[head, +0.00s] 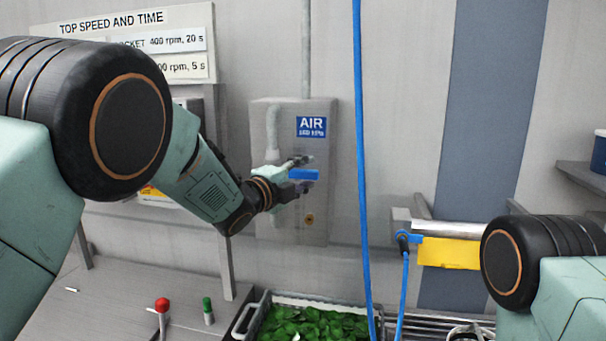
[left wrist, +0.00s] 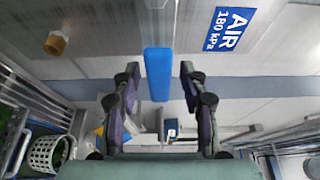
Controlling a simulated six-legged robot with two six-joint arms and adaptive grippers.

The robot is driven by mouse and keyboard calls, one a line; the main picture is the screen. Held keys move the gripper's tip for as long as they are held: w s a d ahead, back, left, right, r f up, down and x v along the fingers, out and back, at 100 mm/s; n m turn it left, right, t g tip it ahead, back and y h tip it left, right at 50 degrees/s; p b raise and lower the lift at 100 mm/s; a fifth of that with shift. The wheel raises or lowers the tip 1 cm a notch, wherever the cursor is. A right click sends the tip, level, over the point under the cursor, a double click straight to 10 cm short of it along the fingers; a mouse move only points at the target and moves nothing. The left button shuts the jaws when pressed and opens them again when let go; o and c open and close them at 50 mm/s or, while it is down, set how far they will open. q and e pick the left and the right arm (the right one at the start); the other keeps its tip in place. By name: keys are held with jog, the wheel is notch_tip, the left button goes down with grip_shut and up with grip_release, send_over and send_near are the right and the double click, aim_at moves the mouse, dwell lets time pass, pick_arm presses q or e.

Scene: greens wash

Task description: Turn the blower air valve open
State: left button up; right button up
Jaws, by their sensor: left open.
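The blower air valve has a blue lever handle (head: 304,174) on a grey wall panel (head: 288,225), just below a blue AIR sign (head: 311,126). The handle lies level, pointing right in the head view. My left gripper (head: 299,175) is at the valve, open, with one finger above and one below the handle. In the left wrist view the blue handle (left wrist: 158,75) lies between the two spread fingers of the left gripper (left wrist: 159,88), with a gap on each side. The valve body is partly hidden by the gripper. My right gripper is not in view.
A blue hose (head: 361,160) hangs right of the panel. A crate of green leaves (head: 310,322) stands below. A red-knobbed lever (head: 162,306) and a green-capped item (head: 208,308) are at lower left. A yellow block (head: 449,253) is at right.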

pick_arm(q)
jog(key=shift+f, duration=0.1)
grip_shut()
dwell(0.6)
